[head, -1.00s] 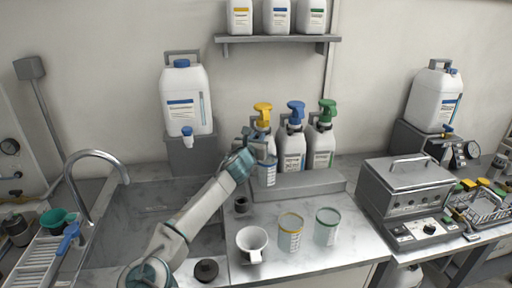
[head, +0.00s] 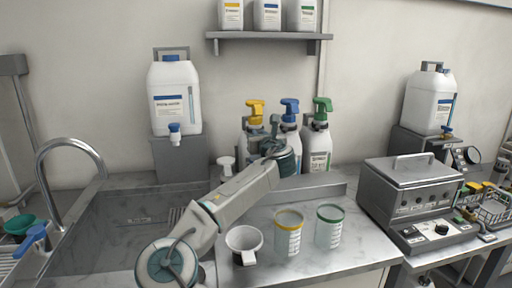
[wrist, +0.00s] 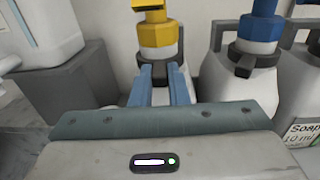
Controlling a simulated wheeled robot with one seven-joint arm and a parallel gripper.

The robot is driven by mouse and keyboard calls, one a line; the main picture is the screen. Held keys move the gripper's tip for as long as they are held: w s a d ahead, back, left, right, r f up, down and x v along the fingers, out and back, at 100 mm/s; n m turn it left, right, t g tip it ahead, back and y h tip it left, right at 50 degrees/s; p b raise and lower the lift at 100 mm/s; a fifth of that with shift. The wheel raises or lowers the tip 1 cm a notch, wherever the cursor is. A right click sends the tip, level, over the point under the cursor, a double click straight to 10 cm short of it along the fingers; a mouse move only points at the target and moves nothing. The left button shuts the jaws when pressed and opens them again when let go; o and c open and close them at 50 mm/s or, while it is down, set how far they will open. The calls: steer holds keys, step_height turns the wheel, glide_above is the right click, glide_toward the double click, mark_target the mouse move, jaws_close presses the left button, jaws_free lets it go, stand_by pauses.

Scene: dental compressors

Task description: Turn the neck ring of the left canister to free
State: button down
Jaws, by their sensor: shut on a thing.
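The left canister is white with a yellow pump head (head: 255,108); its body is largely hidden behind my arm. In the wrist view the yellow pump (wrist: 158,35) stands upright, with a dark neck ring (wrist: 172,62) below it. My gripper (head: 274,128) is at this neck. In the wrist view its two blue fingers (wrist: 163,82) reach to the ring, one on each side, and are shut on it. The fingertip contact is partly hidden, and I cannot tell the ring's turned position.
Canisters with a blue pump (head: 290,108) and a green pump (head: 322,108) stand close on the right. A white mug (head: 243,245), yellow-rimmed beaker (head: 289,235) and green-rimmed beaker (head: 328,228) stand in front. A large white container (head: 174,95) is at left.

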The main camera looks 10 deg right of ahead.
steer(key=shift+w+d+n+g+y+b, duration=0.2)
steer(key=shift+d+n+g+y+b, duration=0.35)
steer(key=shift+n+y, duration=0.8)
steer(key=shift+w+d+n+g+y+b, duration=0.15)
steer(key=shift+d+n+g+y+b, duration=0.55)
steer(key=shift+y, duration=1.2)
steer(key=shift+w+d+n+g+y+b, duration=0.2)
steer(key=shift+d+n+g+y+b, duration=0.2)
steer(key=shift+n+y, duration=1)
steer(key=shift+y, duration=0.35)
steer(key=c, duration=1.4)
jaws_free()
steer(key=b+v, duration=0.1)
steer(key=v, duration=1.2)
steer(key=shift+s+d, duration=0.2)
steer(key=shift+s, duration=0.1)
